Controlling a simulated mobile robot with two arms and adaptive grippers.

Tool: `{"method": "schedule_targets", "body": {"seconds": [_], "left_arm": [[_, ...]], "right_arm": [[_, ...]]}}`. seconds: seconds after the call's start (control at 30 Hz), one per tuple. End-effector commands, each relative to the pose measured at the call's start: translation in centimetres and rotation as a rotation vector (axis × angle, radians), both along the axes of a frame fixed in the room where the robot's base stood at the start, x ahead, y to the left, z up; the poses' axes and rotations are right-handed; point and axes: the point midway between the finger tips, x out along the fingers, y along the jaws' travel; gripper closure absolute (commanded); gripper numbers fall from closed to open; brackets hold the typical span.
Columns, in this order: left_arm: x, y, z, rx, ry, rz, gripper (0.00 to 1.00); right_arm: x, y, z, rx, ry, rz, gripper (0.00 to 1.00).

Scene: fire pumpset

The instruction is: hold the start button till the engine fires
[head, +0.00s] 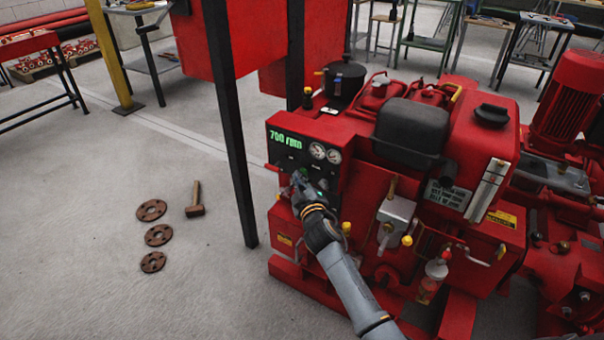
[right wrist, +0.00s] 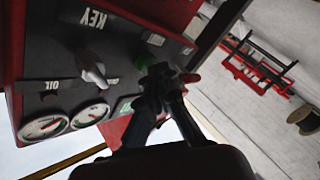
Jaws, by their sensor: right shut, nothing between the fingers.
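The red engine (head: 360,130) has a black control panel (head: 284,157) with a lit green readout (head: 286,138) that starts with 700. My right gripper (head: 298,180) is shut and empty, its tips at the panel's lower part. A pale key switch (right wrist: 92,72) sits near the KEY label. My left gripper is not in view.
Two gauges (head: 325,153) sit on the panel's right side. A dark post (head: 230,130) of a red tank stands left of the engine. Several rusty flanges (head: 158,235) and a hammer (head: 195,203) lie on the floor. The floor at the lower left is clear.

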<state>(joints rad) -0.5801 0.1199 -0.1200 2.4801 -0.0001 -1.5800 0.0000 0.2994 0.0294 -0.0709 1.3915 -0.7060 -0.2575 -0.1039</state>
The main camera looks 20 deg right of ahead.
Motion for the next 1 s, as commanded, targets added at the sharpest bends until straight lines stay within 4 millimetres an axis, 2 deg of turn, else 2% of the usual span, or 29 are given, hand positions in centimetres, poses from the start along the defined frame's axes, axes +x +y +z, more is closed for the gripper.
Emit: {"method": "schedule_targets", "body": {"seconds": [0.2, 0.6, 1.0], "left_arm": [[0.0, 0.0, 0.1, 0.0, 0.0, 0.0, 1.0], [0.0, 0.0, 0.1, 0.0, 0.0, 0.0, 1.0], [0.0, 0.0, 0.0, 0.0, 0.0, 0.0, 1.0]], "right_arm": [[-0.7, 0.9, 0.0, 0.001, 0.001, -0.001, 1.0], [-1.0, 1.3, -0.1, 0.001, 0.001, 0.001, 1.0], [-3.3, 4.3, -0.1, 0.003, 0.001, 0.001, 1.0]]}}
